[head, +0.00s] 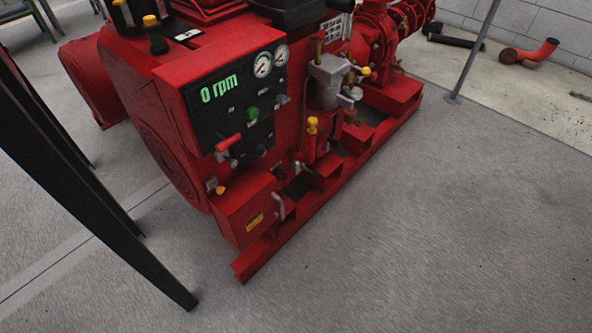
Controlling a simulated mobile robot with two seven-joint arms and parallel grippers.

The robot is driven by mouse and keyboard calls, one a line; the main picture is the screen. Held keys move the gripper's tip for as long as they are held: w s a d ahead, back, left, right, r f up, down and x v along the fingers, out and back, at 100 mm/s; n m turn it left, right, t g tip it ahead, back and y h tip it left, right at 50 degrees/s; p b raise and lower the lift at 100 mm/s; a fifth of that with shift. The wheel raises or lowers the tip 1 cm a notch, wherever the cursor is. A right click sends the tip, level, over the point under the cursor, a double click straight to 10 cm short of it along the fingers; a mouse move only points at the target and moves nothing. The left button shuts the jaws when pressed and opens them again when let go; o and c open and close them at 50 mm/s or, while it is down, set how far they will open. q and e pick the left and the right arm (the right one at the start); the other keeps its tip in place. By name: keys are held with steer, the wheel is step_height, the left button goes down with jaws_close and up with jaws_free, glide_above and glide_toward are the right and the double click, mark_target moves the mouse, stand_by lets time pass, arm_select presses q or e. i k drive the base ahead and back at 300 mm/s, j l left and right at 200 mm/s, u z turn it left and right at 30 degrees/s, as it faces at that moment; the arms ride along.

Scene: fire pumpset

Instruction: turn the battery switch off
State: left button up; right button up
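A red pumpset (130,55) stands on the floor, with a black control panel (240,118) on its near face reading "0 rpm". A red-handled lever (229,142) sticks out at the panel's lower left. A small fitting with a yellow tip (219,188) sits below it, on top of a red box (238,212) with a yellow label. I cannot tell which of these is the battery switch; the labels are too small to read. Neither of my grippers is in view.
Dark slanted legs (120,215) cross the left side in front of the pumpset. A thin grey post (477,50) stands at the upper right. Red and black pipe pieces (530,52) lie by the block wall. The floor (430,230) at right and in front is clear.

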mark_target(284, 176)
steer(key=i+l+u, duration=0.1)
steer(key=l, duration=0.3)
steer(key=i+l+u, duration=0.1)
steer(key=i+l, duration=0.15)
steer(key=i+l+u, duration=0.1)
steer(key=l, duration=0.4)
steer(key=i+l+u, duration=0.1)
steer(key=i+l, duration=0.15)
steer(key=l, duration=0.2)
steer(key=i+l+u, duration=0.1)
steer(key=l, duration=0.3)
steer(key=i+l+u, duration=0.1)
steer(key=l, duration=0.35)
steer(key=i+l+z, duration=0.1)
steer(key=l+u, duration=0.15)
